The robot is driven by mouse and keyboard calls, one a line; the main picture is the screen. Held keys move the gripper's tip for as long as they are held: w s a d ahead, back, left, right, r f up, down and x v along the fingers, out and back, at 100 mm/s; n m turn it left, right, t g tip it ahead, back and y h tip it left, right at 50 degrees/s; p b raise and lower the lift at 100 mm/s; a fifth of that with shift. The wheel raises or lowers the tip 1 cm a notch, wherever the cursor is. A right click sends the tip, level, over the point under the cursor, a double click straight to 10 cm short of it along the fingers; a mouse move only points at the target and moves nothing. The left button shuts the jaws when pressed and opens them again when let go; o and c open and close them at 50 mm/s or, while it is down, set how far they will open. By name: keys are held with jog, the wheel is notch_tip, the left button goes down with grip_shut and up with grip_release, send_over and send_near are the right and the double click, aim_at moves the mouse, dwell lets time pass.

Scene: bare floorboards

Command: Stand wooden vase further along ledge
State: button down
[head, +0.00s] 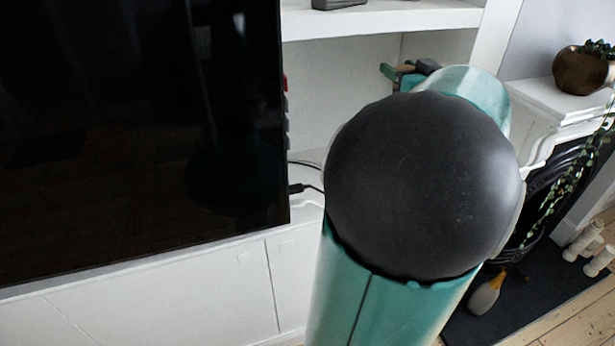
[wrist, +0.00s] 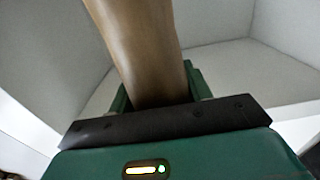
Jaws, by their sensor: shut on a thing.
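The wooden vase (wrist: 140,45) is a smooth brown, tapering body in the wrist view, running from the top edge down between my green fingers. My gripper (wrist: 158,92) is shut on it. The vase's far end is out of the frame, and its lower part is hidden by the gripper's dark front. In the head view my gripper (head: 398,72) shows small behind my arm, in front of the white alcove, with a bit of brown at its fingers. The white ledge (head: 308,213) runs below the alcove, mostly hidden by my arm. I cannot tell whether the vase touches a surface.
A large black screen (head: 140,120) stands left of the alcove. A white shelf (head: 385,20) crosses above my gripper. At right a mantel (head: 560,100) holds a brown pot (head: 580,70) with trailing leaves. A black cable (head: 300,188) lies near the screen's edge.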

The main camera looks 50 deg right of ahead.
jog(key=shift+s, duration=0.25)
jog(key=shift+w, duration=0.25)
jog(key=w+a, duration=0.3)
jog(key=w, duration=1.6)
notch_tip(320, 180, down, 7)
jog(key=shift+w, duration=0.2)
jog(key=shift+f, duration=0.1)
jog(key=c, duration=0.6)
grip_release()
jog(key=shift+f, duration=0.15)
jog(key=shift+c, duration=0.2)
